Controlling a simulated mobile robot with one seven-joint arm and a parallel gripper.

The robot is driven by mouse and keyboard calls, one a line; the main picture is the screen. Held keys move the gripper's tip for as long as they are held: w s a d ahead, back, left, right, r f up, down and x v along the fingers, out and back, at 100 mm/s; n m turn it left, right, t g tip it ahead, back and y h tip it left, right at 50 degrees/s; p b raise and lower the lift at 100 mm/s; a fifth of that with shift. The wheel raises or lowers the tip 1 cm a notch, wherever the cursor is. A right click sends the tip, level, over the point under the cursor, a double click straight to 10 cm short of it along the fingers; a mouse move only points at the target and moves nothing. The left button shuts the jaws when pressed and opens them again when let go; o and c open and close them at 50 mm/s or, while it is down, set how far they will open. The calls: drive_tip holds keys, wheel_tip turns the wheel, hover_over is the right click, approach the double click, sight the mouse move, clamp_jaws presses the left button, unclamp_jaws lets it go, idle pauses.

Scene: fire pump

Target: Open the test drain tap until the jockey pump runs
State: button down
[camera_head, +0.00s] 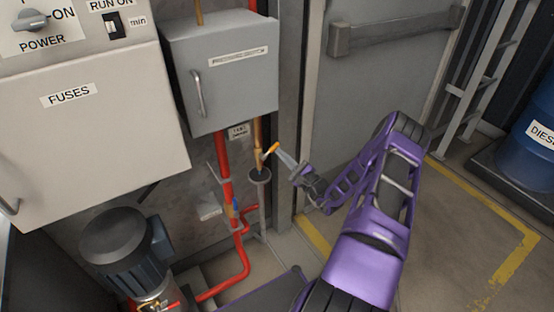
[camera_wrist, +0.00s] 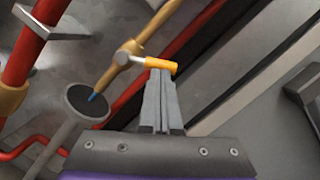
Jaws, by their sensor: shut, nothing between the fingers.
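The test drain tap has a yellow-tipped lever (camera_head: 270,150) on a brass pipe below the grey cabinet. In the wrist view, the lever (camera_wrist: 160,65) sticks out to the right from the pipe. My gripper (camera_head: 281,154) is shut and empty, its fingertips (camera_wrist: 161,78) at the yellow grip; I cannot tell whether they touch. A small blue streak (camera_wrist: 92,98) shows between the pipe's lower end and a dark round drain funnel (camera_wrist: 87,103); it may be water. A dark motor-topped pump (camera_head: 118,243) stands at lower left; I cannot tell whether it runs.
The grey cabinet (camera_head: 222,75) hangs above the tap. A red pipe (camera_head: 223,160) runs close by on the left. A fuse panel (camera_head: 100,110) is at left. A grey door (camera_head: 375,85) with a push bar is behind my arm.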

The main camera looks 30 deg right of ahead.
drive_tip(key=r+n, duration=0.1)
drive_tip(key=n, duration=0.2)
drive_tip(key=a+r+n+g, duration=0.1)
drive_tip(key=n, duration=0.2)
drive_tip(key=a+r+n+y, duration=0.1)
drive_tip(key=n, duration=0.2)
drive_tip(key=shift+a+r+g+p, duration=0.15)
drive_tip(key=shift+a+g+p, duration=0.05)
drive_tip(key=shift+g+p, duration=0.15)
drive_tip(key=shift+d, duration=0.1)
drive_tip(key=d+b, duration=0.1)
drive_tip(key=s+f, duration=0.1)
drive_tip(key=d+b, duration=0.1)
drive_tip(key=shift+s+d+f+b, duration=0.2)
drive_tip(key=shift+s+d+b, duration=0.05)
drive_tip(key=shift+d+b, duration=0.1)
drive_tip(key=p+v, duration=0.1)
drive_tip(key=v, duration=0.9)
drive_tip(key=shift+s+d, duration=0.2)
drive_tip(key=shift+s, duration=0.15)
drive_tip(key=shift+w+r, duration=0.1)
